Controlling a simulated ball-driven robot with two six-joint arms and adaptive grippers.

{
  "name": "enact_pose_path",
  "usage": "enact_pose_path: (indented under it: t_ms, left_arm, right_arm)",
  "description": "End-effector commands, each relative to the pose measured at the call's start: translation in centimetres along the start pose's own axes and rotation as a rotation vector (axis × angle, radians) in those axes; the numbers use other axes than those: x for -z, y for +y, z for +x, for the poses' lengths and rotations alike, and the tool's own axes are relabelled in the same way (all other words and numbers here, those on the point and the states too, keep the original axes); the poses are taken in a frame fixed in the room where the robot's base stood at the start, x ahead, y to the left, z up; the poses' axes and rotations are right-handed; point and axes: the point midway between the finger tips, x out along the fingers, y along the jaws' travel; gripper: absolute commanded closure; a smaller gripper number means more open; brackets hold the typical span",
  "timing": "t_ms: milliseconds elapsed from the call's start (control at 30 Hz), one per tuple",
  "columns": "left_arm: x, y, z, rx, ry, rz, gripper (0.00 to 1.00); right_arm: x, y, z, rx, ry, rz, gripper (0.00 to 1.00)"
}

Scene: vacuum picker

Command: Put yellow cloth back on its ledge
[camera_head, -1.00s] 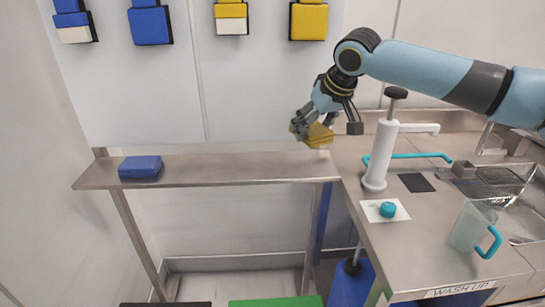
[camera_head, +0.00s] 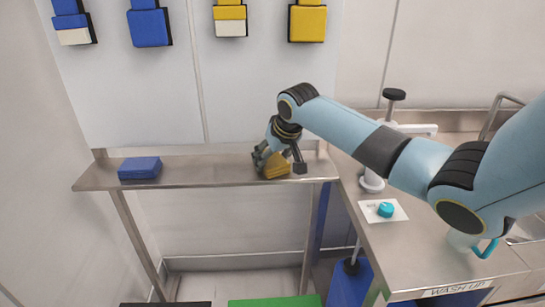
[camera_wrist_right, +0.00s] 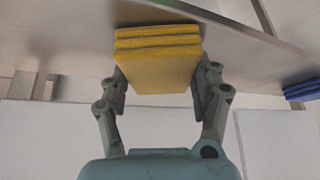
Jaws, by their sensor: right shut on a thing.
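The folded yellow cloth (camera_head: 277,168) is between the fingers of my right gripper (camera_head: 279,165), which is shut on it, over the right part of the steel ledge (camera_head: 215,172). In the right wrist view the yellow cloth (camera_wrist_right: 157,62) shows as a layered stack between the two fingers (camera_wrist_right: 160,85), with the steel ledge (camera_wrist_right: 75,40) just beyond it. I cannot tell whether the cloth touches the ledge. A folded blue cloth (camera_head: 140,168) lies at the ledge's left end. It also shows at the right edge of the wrist view (camera_wrist_right: 302,91). My left gripper is not in view.
The steel counter (camera_head: 420,235) stands right of the ledge, with a white pump dispenser (camera_head: 372,182) and a teal knob (camera_head: 386,210) on a white card. Blue and yellow pads hang on the wall above. The ledge between the two cloths is bare.

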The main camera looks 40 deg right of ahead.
Motion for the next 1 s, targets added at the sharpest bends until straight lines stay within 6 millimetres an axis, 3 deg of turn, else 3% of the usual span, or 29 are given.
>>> enact_pose_path:
  t_ms: [200,233,400,767,1000]
  left_arm:
    - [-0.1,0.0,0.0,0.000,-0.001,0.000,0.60]
    - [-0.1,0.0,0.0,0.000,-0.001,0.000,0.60]
    - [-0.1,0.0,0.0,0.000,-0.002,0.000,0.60]
    - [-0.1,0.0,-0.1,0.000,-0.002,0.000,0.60]
    - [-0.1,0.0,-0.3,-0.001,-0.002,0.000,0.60]
  right_arm:
    - [-0.1,0.0,0.2,0.000,0.000,0.001,0.67]
    - [-0.1,0.0,0.2,0.000,0.000,0.001,0.33]
    - [-0.1,0.0,0.1,0.000,0.000,0.001,0.12]
    - [0.1,0.1,-0.5,-0.001,0.002,0.000,0.12]
    - [0.2,0.2,-5.2,-0.002,0.005,-0.003,0.12]
